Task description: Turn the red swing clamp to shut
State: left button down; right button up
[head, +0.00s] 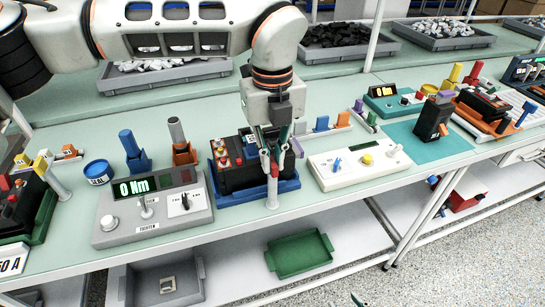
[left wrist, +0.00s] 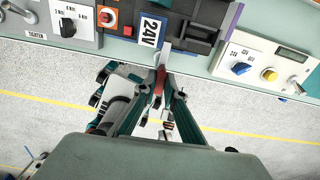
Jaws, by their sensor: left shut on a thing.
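The red swing clamp (head: 273,168) is a slim red lever at the front edge of a blue fixture (head: 232,199). A black breaker (head: 232,176) sits in the fixture. My left gripper (head: 273,152) comes down from above at the clamp. In the left wrist view the clamp (left wrist: 158,82) shows red between the two fingertips of my left gripper (left wrist: 159,92), which are closed on it. A pale metal part extends from the clamp toward the fixture. The fingers partly hide the lever. A small dark green tip at the bottom edge of the head view may be my right gripper (head: 357,299).
A grey torque tester (head: 150,222) reading 0 Nm stands left of the fixture. A white panel with blue and yellow knobs (head: 360,170) stands right. Upright tools (head: 134,150) stand behind left. A green tray (head: 300,252) lies on the shelf below.

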aim_at(273, 162)
pick_arm(q)
jog(key=c, duration=2.1)
grip_release()
jog(key=shift+w+r, duration=0.1)
jog(key=shift+c, duration=0.2)
jog(key=shift+o, duration=0.2)
notch_tip(273, 162, up, 12)
